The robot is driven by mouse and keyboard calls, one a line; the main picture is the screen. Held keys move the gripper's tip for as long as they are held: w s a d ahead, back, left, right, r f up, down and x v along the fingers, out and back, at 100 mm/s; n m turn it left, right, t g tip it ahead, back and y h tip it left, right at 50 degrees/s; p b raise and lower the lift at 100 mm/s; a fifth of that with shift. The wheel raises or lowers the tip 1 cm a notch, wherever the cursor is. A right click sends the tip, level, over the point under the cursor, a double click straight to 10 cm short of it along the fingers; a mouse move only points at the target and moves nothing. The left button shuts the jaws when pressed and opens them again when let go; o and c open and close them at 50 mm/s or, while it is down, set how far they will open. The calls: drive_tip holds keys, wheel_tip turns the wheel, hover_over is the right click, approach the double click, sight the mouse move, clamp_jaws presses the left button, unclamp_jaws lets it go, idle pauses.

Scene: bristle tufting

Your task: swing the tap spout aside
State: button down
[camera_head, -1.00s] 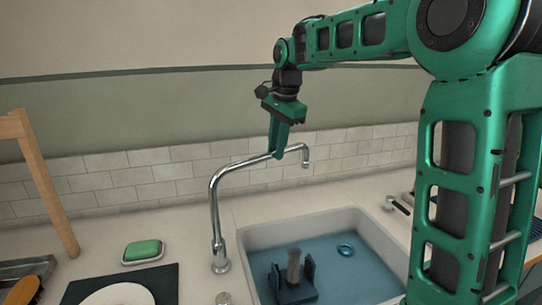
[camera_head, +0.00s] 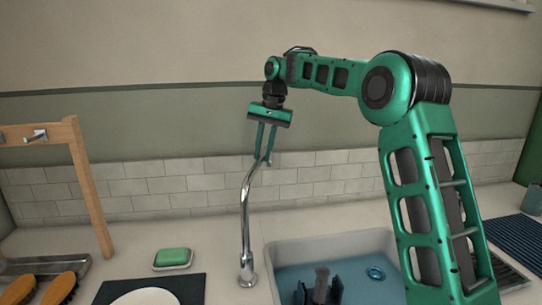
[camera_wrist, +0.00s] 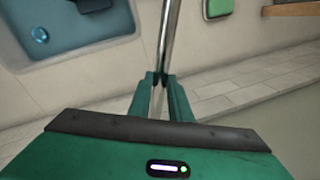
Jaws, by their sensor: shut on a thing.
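My gripper (camera_head: 264,158) points down and is shut on the upper part of the spout. In the wrist view the spout (camera_wrist: 169,35) runs down between the two fingertips (camera_wrist: 161,80), which close around it.
Left of the tap are green soap on a dish (camera_head: 172,258), a plate on a dark mat (camera_head: 190,287), brushes (camera_head: 60,288) and a wooden frame (camera_head: 92,190). The tiled wall (camera_head: 200,182) stands close behind.

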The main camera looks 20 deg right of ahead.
drive_tip(key=shift+w+a+r+n, duration=0.15)
drive_tip(key=shift+w+a+n, duration=0.35)
drive_tip(key=shift+w+a, duration=0.15)
drive_tip(key=c, duration=1.7)
unclamp_jaws()
drive_tip(key=shift+o, duration=0.3)
drive_tip(key=shift+a, duration=0.1)
drive_tip(key=shift+s, duration=0.1)
wheel_tip(320, 180, up, 10)
drive_tip(key=d, duration=0.2)
drive_tip(key=shift+s+r, duration=0.2)
drive_tip(key=shift+s, duration=0.05)
